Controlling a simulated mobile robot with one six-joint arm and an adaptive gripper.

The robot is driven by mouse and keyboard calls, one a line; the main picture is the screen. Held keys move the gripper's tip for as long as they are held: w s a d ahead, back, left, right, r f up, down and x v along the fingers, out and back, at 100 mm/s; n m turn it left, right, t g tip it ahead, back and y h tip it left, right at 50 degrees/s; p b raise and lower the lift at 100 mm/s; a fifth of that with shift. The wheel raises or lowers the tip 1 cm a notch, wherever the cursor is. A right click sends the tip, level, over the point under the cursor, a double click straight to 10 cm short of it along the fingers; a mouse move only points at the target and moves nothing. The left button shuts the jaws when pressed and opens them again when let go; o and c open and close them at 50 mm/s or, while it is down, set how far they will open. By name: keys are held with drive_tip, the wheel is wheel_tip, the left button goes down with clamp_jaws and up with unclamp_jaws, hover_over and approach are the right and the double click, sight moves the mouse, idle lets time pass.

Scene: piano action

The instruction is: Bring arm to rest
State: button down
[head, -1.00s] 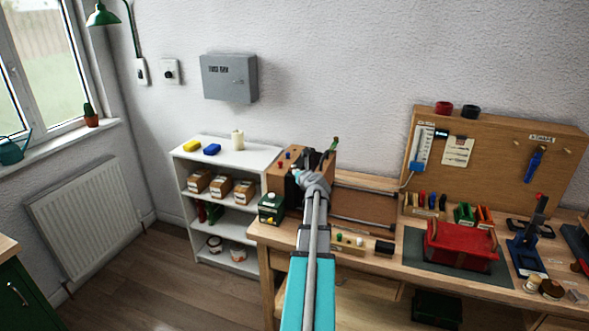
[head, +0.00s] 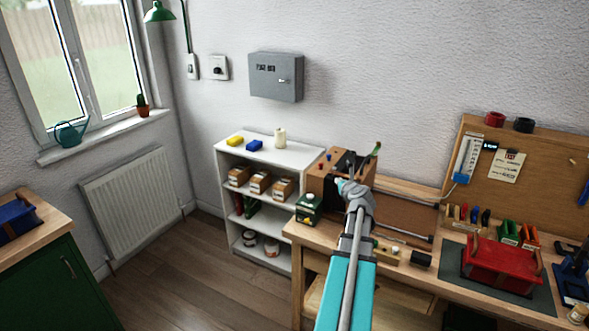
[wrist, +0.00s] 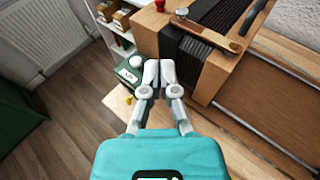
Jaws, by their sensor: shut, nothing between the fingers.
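My gripper (wrist: 150,75) is shut and empty in the wrist view, its two grey fingertips together. It is seen above the left end of the workbench, in front of a wooden block with a black pleated part (wrist: 190,58). In the head view my teal and grey arm reaches forward over the bench, and the gripper tip is hard to make out against the dark part of the wooden block (head: 318,186).
A white shelf (head: 228,200) with several boxes stands left of the workbench (head: 305,235). A red box (head: 500,262) sits on a dark mat to the right. A grey wall box (head: 275,77) hangs above. Open floor (head: 180,270) lies at the left, beside a green cabinet (head: 55,285).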

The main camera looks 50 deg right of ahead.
idle(0.3)
drive_tip(key=w+a+f+n+g+y, duration=0.1)
drive_tip(key=w+a+f+n+y, duration=0.2)
drive_tip(key=w+a+n, duration=0.6)
drive_tip(key=w+a+f+n+g+y, duration=0.1)
drive_tip(key=w+a+f+n+y, duration=0.3)
drive_tip(key=a, duration=1)
drive_tip(key=w+a+f+n+g+y, duration=0.1)
drive_tip(key=w+a+n+y, duration=0.2)
drive_tip(key=w+a+n, duration=0.5)
drive_tip(key=s+a+f+n+g, duration=0.2)
drive_tip(key=a+n, duration=0.5)
drive_tip(key=a, duration=0.4)
drive_tip(key=s+a+f+n+g, duration=0.2)
drive_tip(key=a+n, duration=0.6)
drive_tip(key=a, duration=0.4)
drive_tip(key=s+a+f+n+g, duration=0.1)
drive_tip(key=s+a+n+g, duration=0.3)
drive_tip(key=a, duration=0.8)
drive_tip(key=s+n, duration=0.2)
drive_tip(key=n, duration=0.1)
drive_tip(key=shift+f+n+g+h, duration=0.3)
drive_tip(key=shift+f+n, duration=0.1)
